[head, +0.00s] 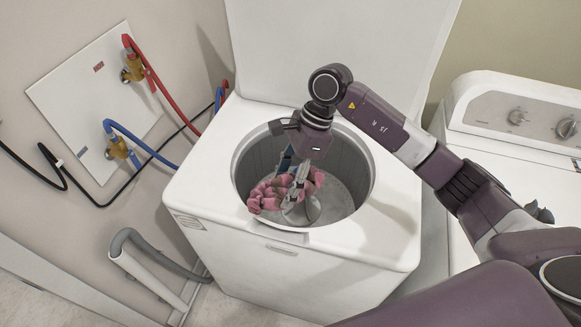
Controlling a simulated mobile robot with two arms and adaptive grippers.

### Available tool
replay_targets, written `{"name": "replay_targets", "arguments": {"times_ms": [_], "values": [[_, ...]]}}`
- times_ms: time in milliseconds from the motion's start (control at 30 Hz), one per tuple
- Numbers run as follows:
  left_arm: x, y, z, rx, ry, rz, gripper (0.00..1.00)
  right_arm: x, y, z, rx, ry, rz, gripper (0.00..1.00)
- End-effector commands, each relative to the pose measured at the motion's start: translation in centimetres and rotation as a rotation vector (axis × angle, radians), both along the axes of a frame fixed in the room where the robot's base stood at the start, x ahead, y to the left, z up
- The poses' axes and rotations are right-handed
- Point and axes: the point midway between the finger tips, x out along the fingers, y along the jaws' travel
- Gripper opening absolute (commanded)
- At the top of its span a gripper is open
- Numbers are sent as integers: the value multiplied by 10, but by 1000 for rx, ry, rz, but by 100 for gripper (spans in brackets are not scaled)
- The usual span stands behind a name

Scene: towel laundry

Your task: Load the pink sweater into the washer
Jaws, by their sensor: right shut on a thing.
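The white top-loading washer (300,262) stands in the middle of the head view with its lid (335,50) raised. The pink sweater (268,194) is bunched up at the round drum opening, toward its front left. My right gripper (296,186) points down into the opening and is shut on the sweater. Part of the sweater is hidden behind the fingers. How far the sweater hangs below the rim, and whether it touches the drum, I cannot tell. My left gripper is not in view.
A second white machine with knobs (520,115) stands at the right. Red and blue hoses (150,145) run from a wall plate (85,95) at the left. A grey drain hose (165,262) curves beside the washer's left side.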

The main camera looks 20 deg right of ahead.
Motion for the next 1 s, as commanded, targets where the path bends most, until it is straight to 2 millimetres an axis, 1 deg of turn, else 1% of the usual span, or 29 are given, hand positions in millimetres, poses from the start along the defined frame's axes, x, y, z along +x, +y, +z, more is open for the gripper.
{"name": "replay_targets", "arguments": {"times_ms": [33, 100, 200, 300, 400, 467, 567, 667, 867, 1000], "values": [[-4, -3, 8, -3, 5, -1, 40, 5, -2, 2, 4, 4, -108, 14], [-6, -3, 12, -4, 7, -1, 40, 13, -8, -2, 4, 3, -249, 14], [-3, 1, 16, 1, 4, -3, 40, 22, -16, -6, 3, 2, -401, 14], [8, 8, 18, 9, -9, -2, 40, 27, -21, -9, 2, 2, -492, 14], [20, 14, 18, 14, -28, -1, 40, 29, -24, -12, 3, 1, -531, 15], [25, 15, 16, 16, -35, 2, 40, 30, -24, -16, 3, 0, -538, 15], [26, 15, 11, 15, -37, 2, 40, 30, -24, -24, 3, 2, -536, 15], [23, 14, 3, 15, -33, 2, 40, 29, -23, -37, 3, 3, -534, 15], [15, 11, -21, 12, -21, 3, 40, 29, -23, -74, 4, 4, -533, 15], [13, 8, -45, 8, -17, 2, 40, 30, -24, -101, 1, 0, -532, 14]]}}
